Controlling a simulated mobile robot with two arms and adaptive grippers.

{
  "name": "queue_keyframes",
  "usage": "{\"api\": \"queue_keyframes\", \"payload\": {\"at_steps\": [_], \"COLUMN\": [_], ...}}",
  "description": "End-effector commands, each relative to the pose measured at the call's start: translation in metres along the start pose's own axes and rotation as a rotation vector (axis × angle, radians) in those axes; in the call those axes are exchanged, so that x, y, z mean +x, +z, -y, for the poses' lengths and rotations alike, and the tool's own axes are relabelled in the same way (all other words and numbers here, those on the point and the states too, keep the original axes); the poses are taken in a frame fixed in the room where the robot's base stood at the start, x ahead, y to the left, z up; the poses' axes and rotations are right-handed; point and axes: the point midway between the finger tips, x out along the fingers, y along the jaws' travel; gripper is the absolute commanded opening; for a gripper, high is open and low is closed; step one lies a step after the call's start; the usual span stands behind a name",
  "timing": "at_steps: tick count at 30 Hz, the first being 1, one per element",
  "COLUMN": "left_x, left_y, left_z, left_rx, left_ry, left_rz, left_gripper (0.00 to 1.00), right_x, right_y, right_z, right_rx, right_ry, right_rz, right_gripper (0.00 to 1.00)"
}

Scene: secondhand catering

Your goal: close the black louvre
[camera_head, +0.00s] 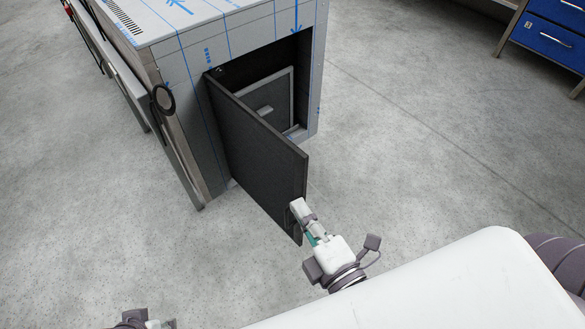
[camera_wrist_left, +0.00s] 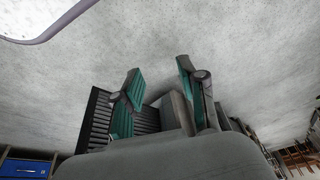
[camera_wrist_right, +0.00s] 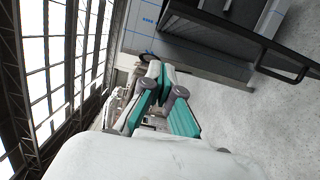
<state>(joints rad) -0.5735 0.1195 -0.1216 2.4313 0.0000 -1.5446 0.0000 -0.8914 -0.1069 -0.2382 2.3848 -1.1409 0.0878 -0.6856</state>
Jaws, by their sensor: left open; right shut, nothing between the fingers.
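The black louvre (camera_head: 255,150) is a dark door panel standing wide open at the end of a metal cabinet, its hinge side at the left of the dark opening. My left gripper (camera_wrist_left: 158,68) is open and empty, low in the head view, apart from the louvre. A dark slatted surface (camera_wrist_left: 100,118) shows behind its fingers.
The metal cabinet (camera_head: 175,65) has blue-marked film on it and a dark round handle (camera_head: 164,98) on its left side. A grey panel (camera_head: 268,102) shows inside the opening. Blue drawers (camera_head: 550,38) stand far right. The grey floor (camera_head: 420,150) between is clear.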

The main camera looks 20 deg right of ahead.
Motion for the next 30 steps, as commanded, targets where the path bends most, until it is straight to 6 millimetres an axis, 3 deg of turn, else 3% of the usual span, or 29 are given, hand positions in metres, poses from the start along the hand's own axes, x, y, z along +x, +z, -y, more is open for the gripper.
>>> {"api": "queue_keyframes", "payload": {"at_steps": [8, 17, 24, 30], "left_x": [0.049, 0.103, 0.119, 0.122], "left_y": [0.004, 0.021, 0.027, 0.029], "left_z": [-0.002, -0.005, -0.006, -0.006], "left_rx": [0.003, 0.008, 0.009, 0.01], "left_ry": [0.005, 0.011, 0.012, 0.012], "left_rz": [0.031, 0.058, 0.063, 0.065], "left_gripper": [0.41, 0.41, 0.41, 0.41], "right_x": [0.039, 0.093, 0.1, 0.101], "right_y": [0.0, 0.0, 0.032, 0.039], "right_z": [-0.004, -0.004, 0.0, 0.0], "right_rx": [-0.002, -0.001, -0.001, 0.002], "right_ry": [0.003, 0.003, -0.002, -0.002], "right_rz": [-0.004, -0.002, -0.001, 0.0], "right_gripper": [0.0, 0.0, 0.0, 0.0]}}
